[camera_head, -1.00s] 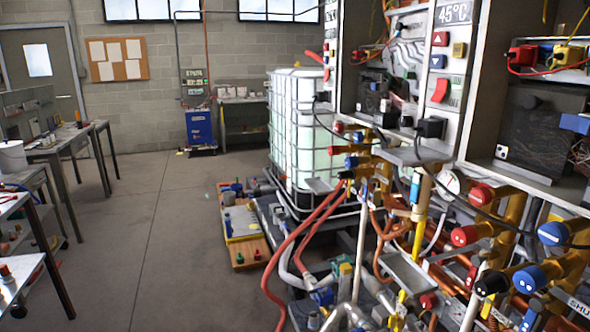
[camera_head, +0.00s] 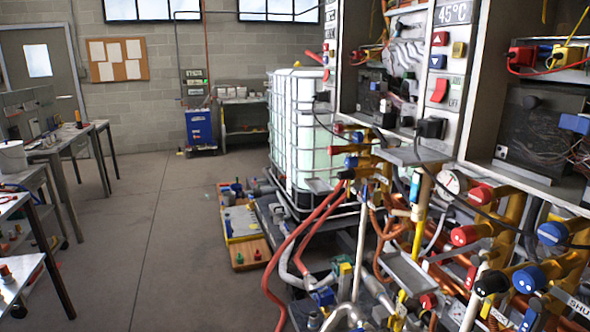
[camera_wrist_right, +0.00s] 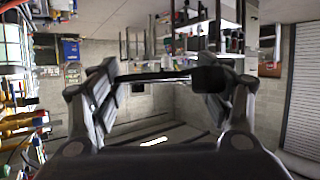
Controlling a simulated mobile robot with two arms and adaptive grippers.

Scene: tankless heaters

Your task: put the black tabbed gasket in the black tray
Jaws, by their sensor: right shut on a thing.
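My right gripper (camera_wrist_right: 162,82) shows in the right wrist view, its two fingers apart with a thin dark piece between them. This piece looks like the black tabbed gasket (camera_wrist_right: 153,76), seen nearly edge-on as a dark bar spanning the fingers. A wider black part is at the right finger; I cannot tell whether it is the tab or a finger pad. The gasket is held up in the air, clear of any surface. Neither gripper shows in the head view. I cannot make out the black tray in either view.
Heater cabinets with valves (camera_head: 480,235) and hoses fill the right of the head view. A caged white tank (camera_head: 298,130) stands behind them. Workbenches (camera_head: 75,140) line the left. A board with colored parts (camera_head: 240,225) lies on the floor. The middle floor (camera_head: 160,240) is clear.

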